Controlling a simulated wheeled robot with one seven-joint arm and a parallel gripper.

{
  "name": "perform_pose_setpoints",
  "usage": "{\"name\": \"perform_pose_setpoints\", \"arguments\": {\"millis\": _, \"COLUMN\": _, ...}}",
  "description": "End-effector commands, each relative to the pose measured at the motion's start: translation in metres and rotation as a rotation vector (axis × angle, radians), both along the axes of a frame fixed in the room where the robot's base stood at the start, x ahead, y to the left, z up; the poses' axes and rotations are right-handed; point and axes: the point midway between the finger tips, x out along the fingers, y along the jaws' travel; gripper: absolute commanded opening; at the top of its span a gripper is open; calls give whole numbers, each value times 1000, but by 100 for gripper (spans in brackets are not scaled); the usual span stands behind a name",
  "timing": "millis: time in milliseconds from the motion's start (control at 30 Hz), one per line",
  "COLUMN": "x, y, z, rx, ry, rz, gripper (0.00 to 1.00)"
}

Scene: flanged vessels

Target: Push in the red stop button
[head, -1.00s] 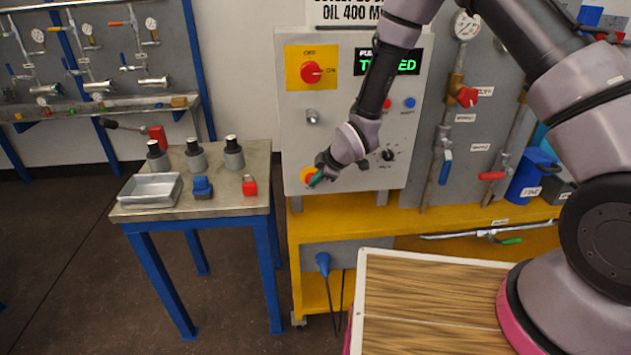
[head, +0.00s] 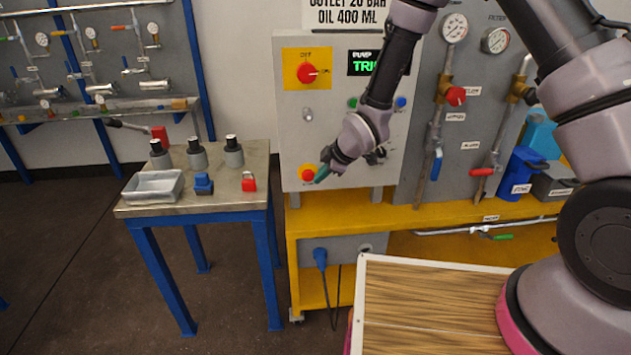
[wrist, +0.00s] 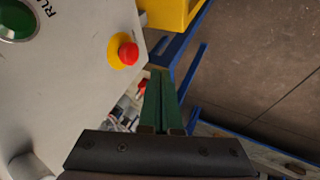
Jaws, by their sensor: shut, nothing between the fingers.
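The red stop button (head: 307,173), on a yellow surround, sits at the lower left of the grey control panel (head: 340,115). In the wrist view the red button (wrist: 128,54) stands out from its yellow collar, left of the fingertips. My gripper (head: 321,175) is just right of the button in the head view. Its green fingers (wrist: 160,73) are together and empty in the wrist view, with a visible gap in the picture between them and the button. How far in the button sits is hard to tell.
A red rotary knob on a yellow plate (head: 307,73) is higher on the panel. A display (head: 364,62) with green letters is partly hidden by my arm. A blue-legged table (head: 230,193) with several small parts stands left. A yellow bench (head: 420,217) runs below the panel.

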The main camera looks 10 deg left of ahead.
Motion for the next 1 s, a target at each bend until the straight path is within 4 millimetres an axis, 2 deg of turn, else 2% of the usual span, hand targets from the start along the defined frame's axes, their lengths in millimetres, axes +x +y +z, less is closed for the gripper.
{"name": "perform_pose_setpoints", "arguments": {"millis": 100, "x": -6, "y": -9, "z": 17, "rx": 1, "ry": -3, "rz": 0, "gripper": 0}}
{"name": "perform_pose_setpoints", "arguments": {"millis": 300, "x": -16, "y": -21, "z": 36, "rx": 1, "ry": -2, "rz": 2, "gripper": 0}}
{"name": "perform_pose_setpoints", "arguments": {"millis": 800, "x": -16, "y": -27, "z": 44, "rx": 0, "ry": 0, "rz": -10, "gripper": 0}}
{"name": "perform_pose_setpoints", "arguments": {"millis": 867, "x": -11, "y": -33, "z": 53, "rx": 0, "ry": 2, "rz": -37, "gripper": 0}}
{"name": "perform_pose_setpoints", "arguments": {"millis": 967, "x": 3, "y": -56, "z": 82, "rx": 4, "ry": 12, "rz": -137, "gripper": 0}}
{"name": "perform_pose_setpoints", "arguments": {"millis": 1000, "x": 9, "y": -70, "z": 98, "rx": 7, "ry": 20, "rz": -196, "gripper": 0}}
